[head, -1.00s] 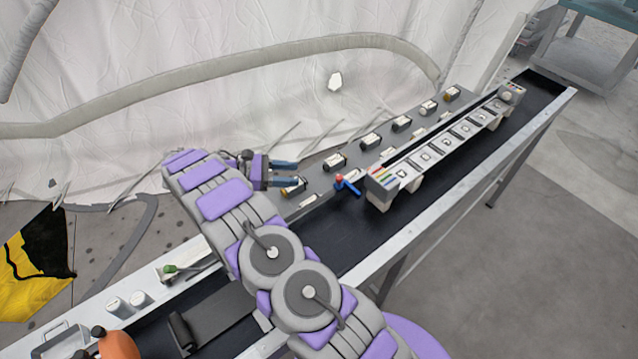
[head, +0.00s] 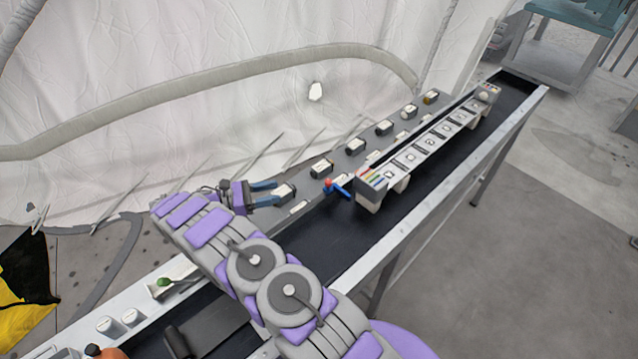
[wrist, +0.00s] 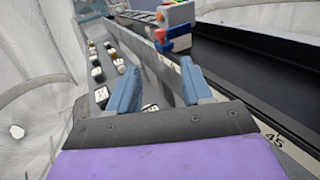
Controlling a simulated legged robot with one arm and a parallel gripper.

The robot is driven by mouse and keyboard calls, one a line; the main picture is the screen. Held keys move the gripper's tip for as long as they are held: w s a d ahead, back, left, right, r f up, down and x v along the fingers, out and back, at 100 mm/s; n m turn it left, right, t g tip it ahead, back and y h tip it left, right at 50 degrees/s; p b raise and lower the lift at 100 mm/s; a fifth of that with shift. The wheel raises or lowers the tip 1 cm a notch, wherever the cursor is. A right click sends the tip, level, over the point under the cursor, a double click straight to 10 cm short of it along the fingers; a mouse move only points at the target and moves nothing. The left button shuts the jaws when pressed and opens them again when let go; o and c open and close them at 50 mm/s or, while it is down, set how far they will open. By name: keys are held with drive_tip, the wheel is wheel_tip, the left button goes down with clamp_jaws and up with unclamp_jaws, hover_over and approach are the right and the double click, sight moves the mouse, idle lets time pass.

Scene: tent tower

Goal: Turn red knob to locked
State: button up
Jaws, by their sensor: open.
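A small red knob (head: 327,183) with a blue lever (head: 341,190) stands on the rail beside the near end of the long white-and-grey panel strip. My gripper (head: 278,192) is open and empty, to the left of the knob and apart from it in the head view. In the wrist view, my gripper's two blue fingers (wrist: 160,78) are spread. Red and blue parts (wrist: 180,42) show ahead of them, at the upper middle; I cannot tell the knob's exact shape or setting there.
The panel strip (head: 415,158) stands over a black conveyor belt (head: 400,200) with a metal side rail. Several small dark switch boxes (head: 355,146) line a grey panel behind it. A green-topped lever (head: 164,282) is nearer, at lower left. White tent fabric hangs behind.

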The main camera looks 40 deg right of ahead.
sight(328, 184)
drive_tip(key=b+x, duration=0.1)
drive_tip(key=x, duration=1.4)
drive_tip(key=shift+d+b, duration=0.25)
drive_tip(key=shift+b, duration=0.15)
drive_tip(key=shift+s, duration=0.15)
drive_tip(key=shift+c, duration=0.3)
clamp_jaws()
